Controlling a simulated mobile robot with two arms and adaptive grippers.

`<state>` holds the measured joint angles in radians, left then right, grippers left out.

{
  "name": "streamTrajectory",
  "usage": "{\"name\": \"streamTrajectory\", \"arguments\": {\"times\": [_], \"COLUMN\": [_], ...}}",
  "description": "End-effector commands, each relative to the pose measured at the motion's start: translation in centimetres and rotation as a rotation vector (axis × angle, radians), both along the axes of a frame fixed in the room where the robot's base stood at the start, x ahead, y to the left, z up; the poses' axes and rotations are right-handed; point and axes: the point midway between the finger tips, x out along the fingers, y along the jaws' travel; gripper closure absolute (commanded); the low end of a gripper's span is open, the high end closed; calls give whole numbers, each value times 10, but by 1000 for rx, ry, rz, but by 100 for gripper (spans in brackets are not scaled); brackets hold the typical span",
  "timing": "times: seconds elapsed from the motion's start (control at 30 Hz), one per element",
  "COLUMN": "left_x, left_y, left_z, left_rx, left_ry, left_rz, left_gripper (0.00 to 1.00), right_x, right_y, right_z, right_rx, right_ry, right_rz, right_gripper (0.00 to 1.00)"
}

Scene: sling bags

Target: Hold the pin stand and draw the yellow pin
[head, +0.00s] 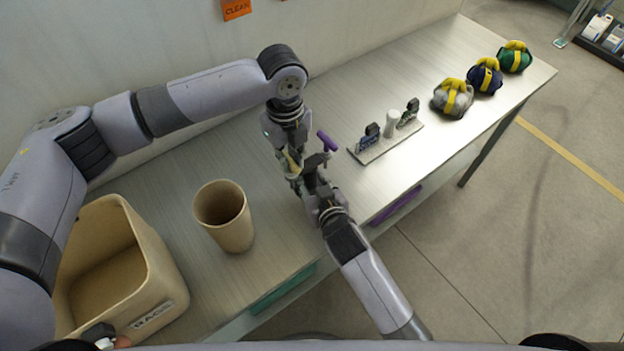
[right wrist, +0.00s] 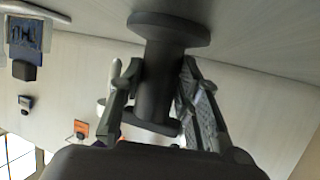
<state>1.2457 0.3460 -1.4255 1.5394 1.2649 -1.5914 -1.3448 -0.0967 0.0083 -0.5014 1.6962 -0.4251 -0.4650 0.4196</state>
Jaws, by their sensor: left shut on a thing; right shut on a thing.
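The dark grey pin stand (right wrist: 155,75) is spool-shaped, with a wide flange at each end. My right gripper (right wrist: 150,95) is shut around its post, with one finger on each side. In the head view the stand's dark top (head: 315,160) shows between my two grippers, partly covered. A purple pin (head: 327,141) with a T handle rises at the stand. My left gripper (head: 292,168) is shut at the stand's left, on the yellow pin (head: 293,158), of which only a small part shows. Whether its tip is still in the stand is hidden. My right gripper (head: 317,188) comes in from below.
A tan cup (head: 226,222) and an open tan crate (head: 150,245) stand at the left. A light plate (head: 385,147) with a white cylinder and two small devices lies right of the stand. Grey (head: 453,98), blue (head: 485,77) and green (head: 515,57) bags sit farther right.

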Motion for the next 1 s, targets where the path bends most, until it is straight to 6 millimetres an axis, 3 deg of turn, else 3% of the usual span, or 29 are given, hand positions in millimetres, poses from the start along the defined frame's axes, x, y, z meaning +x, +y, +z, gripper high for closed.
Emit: {"name": "streamTrajectory", "arguments": {"times": [1.0], "left_x": [0], "left_y": [0], "left_z": [33], "left_rx": [-1], "left_ry": [-1], "left_rz": [0], "left_gripper": [100], "right_x": [-1], "right_y": [0], "right_z": [-1], "right_rx": [-1], "right_ry": [3], "right_rz": [0], "right_gripper": [100]}}
